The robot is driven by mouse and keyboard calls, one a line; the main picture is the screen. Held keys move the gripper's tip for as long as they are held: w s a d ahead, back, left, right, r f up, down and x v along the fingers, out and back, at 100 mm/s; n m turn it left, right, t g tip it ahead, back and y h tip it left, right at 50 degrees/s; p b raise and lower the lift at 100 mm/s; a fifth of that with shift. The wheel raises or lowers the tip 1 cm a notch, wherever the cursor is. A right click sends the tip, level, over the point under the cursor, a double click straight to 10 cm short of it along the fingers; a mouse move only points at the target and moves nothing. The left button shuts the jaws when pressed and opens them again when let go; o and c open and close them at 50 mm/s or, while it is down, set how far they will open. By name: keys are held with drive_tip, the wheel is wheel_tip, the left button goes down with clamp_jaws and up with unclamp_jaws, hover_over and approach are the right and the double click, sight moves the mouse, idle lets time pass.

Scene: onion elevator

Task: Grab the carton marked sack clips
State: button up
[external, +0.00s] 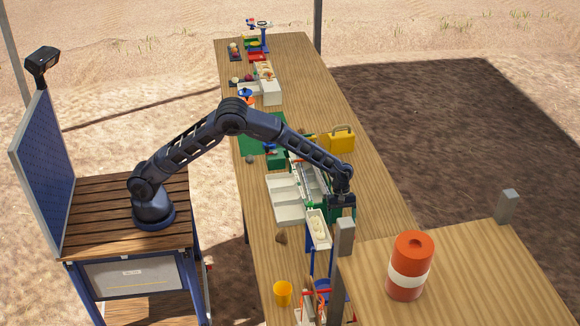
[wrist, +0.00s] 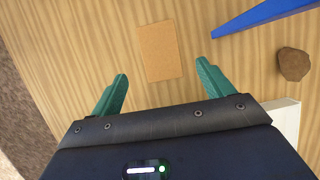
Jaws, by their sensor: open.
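A plain light-brown rectangular block (wrist: 161,50), carton-like, lies on the wooden table in the wrist view. No marking can be read on it, so I cannot tell whether it is the sack clips carton. My gripper (wrist: 162,72) is open, with its two green fingers apart and nothing between the tips. The block appears ahead of the gap between them, roughly centred. In the external view my gripper (external: 342,208) hangs over the table's right part, near the elevator. The block cannot be made out there, and the fingertips are hard to see.
A blue bar (wrist: 262,14) and a brown lump (wrist: 294,64) lie to the right in the wrist view. In the external view, white trays (external: 285,212) stand left of my gripper. A yellow case (external: 341,139) stands behind it, and an orange-white barrel (external: 409,266) is at front right.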

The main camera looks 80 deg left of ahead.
drive_tip(key=x, duration=1)
drive_tip(key=shift+d, duration=0.15)
drive_tip(key=shift+c, duration=0.2)
drive_tip(key=c, duration=1.1)
